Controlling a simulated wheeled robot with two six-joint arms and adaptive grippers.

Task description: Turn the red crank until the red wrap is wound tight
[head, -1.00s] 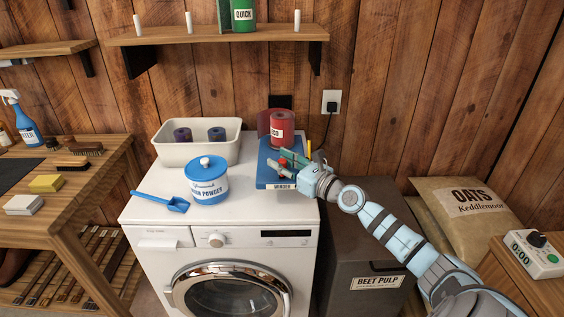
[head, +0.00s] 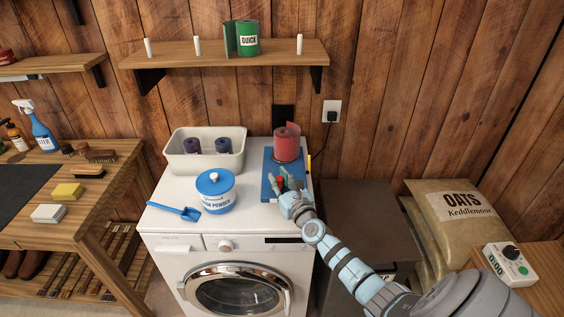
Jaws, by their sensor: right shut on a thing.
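The red wrap (head: 286,151) stands upright as a roll on the far part of the blue winder (head: 269,160), on top of the washing machine. A paler red flap of it shows at the top of the roll; I cannot tell how tight it is. My right gripper (head: 281,184) is shut on the red crank (head: 280,181) at the near part of the winder. The fingers hide most of the crank, and only a small red part shows between them. My left gripper is not in view.
A blue-lidded powder tub (head: 215,196) and blue scoop (head: 178,211) are left of the winder on the washing machine (head: 190,242). A shelf (head: 220,55) with a green roll hangs above.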

